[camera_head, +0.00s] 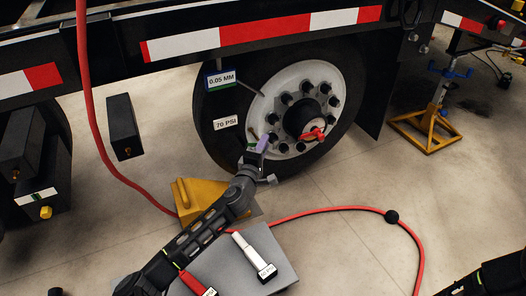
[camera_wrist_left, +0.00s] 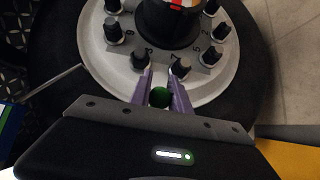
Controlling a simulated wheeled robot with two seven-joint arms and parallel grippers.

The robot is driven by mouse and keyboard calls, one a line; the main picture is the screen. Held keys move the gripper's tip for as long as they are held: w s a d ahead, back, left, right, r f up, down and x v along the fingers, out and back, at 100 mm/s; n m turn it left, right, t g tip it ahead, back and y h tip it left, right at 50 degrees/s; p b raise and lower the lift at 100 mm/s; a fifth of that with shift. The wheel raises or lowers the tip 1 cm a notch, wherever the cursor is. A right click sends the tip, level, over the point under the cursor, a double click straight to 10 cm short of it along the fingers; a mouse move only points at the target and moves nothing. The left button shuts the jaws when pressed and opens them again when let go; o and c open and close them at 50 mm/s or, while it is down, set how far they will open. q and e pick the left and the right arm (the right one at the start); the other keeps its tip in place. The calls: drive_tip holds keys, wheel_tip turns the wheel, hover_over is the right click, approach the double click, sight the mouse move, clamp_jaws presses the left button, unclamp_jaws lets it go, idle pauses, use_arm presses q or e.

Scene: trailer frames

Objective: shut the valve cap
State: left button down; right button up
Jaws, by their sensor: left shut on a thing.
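The wheel (camera_head: 298,100) has a black tyre and a pale rim with dark lug nuts around a black hub. My left gripper (camera_head: 262,143), with purple fingers, is at the lower left of the rim. The cap seems to be the valve cap. The valve stem under it is hidden, so I cannot tell how the cap sits. My right gripper is not in view.
A red hose (camera_head: 330,208) curves over the floor. A yellow wheel chock (camera_head: 184,197) stands by the tyre. A grey board (camera_head: 270,243) carries a white-handled gauge (camera_head: 254,253) and a red one (camera_head: 198,283). A yellow jack stand (camera_head: 425,128) is at right. A red piece (camera_head: 313,135) hangs at the hub.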

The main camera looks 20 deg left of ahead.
use_arm(q)
drive_tip(key=n+y+p, duration=0.1)
drive_tip(key=y, duration=0.1)
drive_tip(key=w+a+n+g+y+p, duration=0.1)
drive_tip(key=n+y, duration=0.1)
drive_tip(key=n+y+p, duration=0.1)
drive_tip(key=y, duration=0.1)
drive_tip(key=shift+w+a+g+y+p, duration=0.15)
drive_tip(key=shift+w+g+y+p, duration=0.15)
drive_tip(key=shift+w+g, duration=0.1)
drive_tip(key=c, duration=1.3)
unclamp_jaws()
drive_tip(key=shift+o, duration=0.2)
drive_tip(key=shift+s, duration=0.1)
drive_tip(key=p+v, duration=0.3)
drive_tip(key=v, duration=0.4)
drive_tip(key=shift+s, duration=0.25)
